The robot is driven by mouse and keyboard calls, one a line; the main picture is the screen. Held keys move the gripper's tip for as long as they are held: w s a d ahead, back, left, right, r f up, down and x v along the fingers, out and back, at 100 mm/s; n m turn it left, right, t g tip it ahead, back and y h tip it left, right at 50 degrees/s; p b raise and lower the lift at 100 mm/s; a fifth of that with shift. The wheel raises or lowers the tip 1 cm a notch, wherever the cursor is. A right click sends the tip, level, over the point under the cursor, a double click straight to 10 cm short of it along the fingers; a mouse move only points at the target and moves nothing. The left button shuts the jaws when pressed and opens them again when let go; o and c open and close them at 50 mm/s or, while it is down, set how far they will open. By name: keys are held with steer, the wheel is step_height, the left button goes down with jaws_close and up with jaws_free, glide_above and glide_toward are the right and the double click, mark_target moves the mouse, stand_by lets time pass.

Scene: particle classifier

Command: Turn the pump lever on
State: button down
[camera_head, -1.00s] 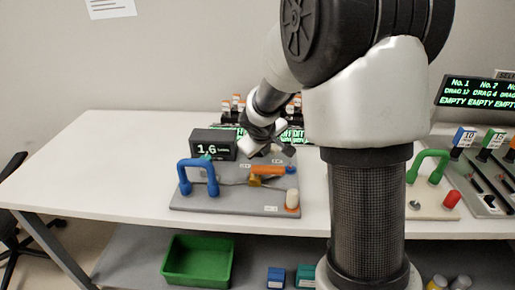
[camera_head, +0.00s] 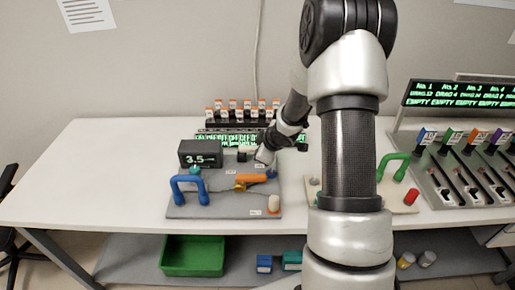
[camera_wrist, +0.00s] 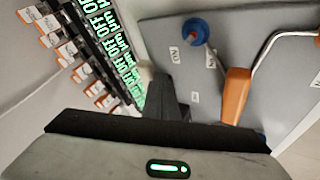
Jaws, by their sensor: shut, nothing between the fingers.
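A grey pump board (camera_head: 210,208) lies on the white table, left of my arm. On it an orange lever (camera_head: 252,178) lies roughly level, running from a brass fitting to the right. It also shows in the wrist view (camera_wrist: 236,95), beside a bent metal pipe. A blue round knob (camera_head: 272,174) is at the lever's right end in the head view; a blue knob (camera_wrist: 196,30) shows near labels, one reading ON. My gripper (camera_head: 264,160) is shut and empty, just behind the lever's right end. Its dark fingers (camera_wrist: 166,98) are left of the lever in the wrist view; contact cannot be told.
A black display (camera_head: 201,153) reading 3.5 and a blue handle (camera_head: 190,187) stand on the board's left. A rack of orange-capped items (camera_head: 243,112) with green OFF displays is behind. A green handle (camera_head: 393,166) stands right of my arm. The table's left side is clear.

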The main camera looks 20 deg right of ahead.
steer(key=shift+w+d+r+p, duration=0.1)
steer(key=shift+w+d+p, duration=0.15)
steer(key=shift+d+p, duration=0.3)
steer(key=shift+w+d, duration=0.1)
